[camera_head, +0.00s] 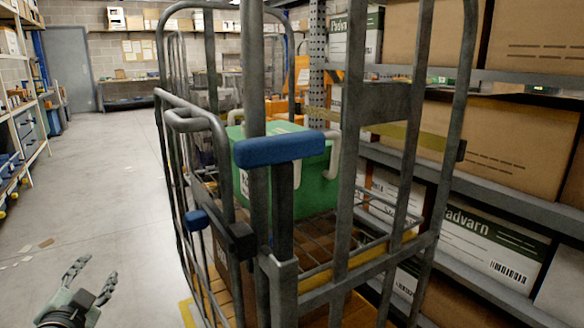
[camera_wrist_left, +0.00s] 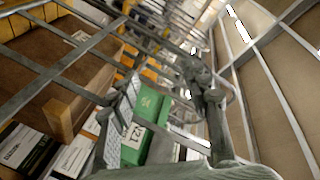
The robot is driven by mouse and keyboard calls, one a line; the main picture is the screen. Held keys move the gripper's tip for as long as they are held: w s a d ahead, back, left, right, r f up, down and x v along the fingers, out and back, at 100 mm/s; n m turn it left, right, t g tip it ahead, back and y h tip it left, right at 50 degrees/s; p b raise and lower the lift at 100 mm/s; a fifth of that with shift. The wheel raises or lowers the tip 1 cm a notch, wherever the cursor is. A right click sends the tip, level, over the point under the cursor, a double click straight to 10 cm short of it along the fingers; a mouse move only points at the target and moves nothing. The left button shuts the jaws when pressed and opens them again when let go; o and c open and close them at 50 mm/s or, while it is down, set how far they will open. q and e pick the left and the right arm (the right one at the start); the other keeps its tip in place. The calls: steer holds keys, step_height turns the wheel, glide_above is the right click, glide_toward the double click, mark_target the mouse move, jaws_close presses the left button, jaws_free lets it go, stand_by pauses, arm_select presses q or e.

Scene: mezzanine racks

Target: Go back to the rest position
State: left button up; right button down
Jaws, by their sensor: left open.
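My left gripper (camera_head: 92,274) is at the lower left of the head view, with its two fingers spread apart and nothing between them. It is above the bare floor, left of the metal roll cage (camera_head: 347,187) and apart from it in the picture. In the left wrist view the open fingers of the left gripper (camera_wrist_left: 164,78) frame part of a green box (camera_wrist_left: 145,107) with a white label, seen beyond them. The green box (camera_head: 313,178) stands inside the roll cage in the head view, partly hidden by bars. My right gripper is not in view.
Cage bars with a blue-capped handle (camera_head: 279,149) fill the middle. Racks with cardboard boxes (camera_head: 521,140) stand close on the right. A shelf unit (camera_head: 22,120) stands on the left. The grey floor (camera_head: 107,180) between it and the cage is largely clear, with scattered scraps.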

arm_select(q)
steer(key=s+d+f+n+g, duration=0.1)
steer(key=s+d+f+g, duration=0.15)
steer(key=f, duration=0.35)
steer(key=s+d+f+n+g, duration=0.1)
steer(key=s+f+g, duration=0.1)
steer(key=s+f, duration=0.3)
steer(key=s+d+f+n+g, duration=0.1)
steer(key=s+f+g, duration=0.1)
steer(key=f, duration=0.5)
steer(key=s+d+f+n+g+h, duration=0.1)
steer(key=s+d+f+g, duration=0.2)
steer(key=s+d+f, duration=0.2)
steer(key=s+d+f+g+h, duration=0.2)
steer(key=s+d+f, duration=0.4)
steer(key=s, duration=0.5)
step_height(320, 180, down, 2)
steer(key=shift+s+f+n+g, duration=0.25)
steer(key=shift+s+n+g, duration=0.15)
steer(key=shift+g, duration=0.45)
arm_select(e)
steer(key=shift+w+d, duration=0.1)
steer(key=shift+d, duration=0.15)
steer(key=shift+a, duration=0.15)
